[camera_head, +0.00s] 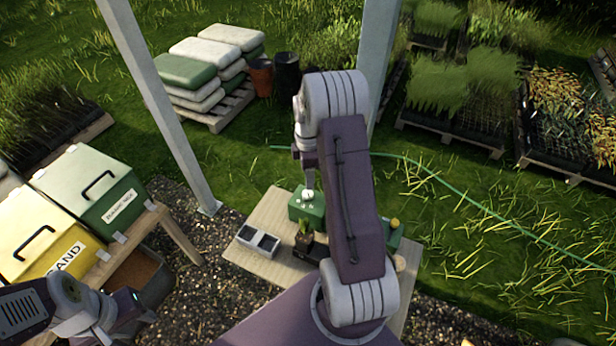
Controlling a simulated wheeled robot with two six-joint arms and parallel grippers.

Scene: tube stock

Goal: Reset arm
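My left gripper (128,306) is at the lower left, dark with a small green light, beside the front of the yellow-lidded sand bin (45,232). Its fingers are too small and dark to tell whether they are open. My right arm stands large in the middle over the wooden table (262,222). Its wrist hangs down at the arm's far left side, and my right gripper (309,187) is small there, above or at a green box (300,208) on the table. I cannot tell whether it touches the box or is open.
A green-lidded bin (92,190) stands at left. Metal posts (160,100) rise nearby. Stacked bags (205,65) and plant pallets (450,120) lie beyond.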

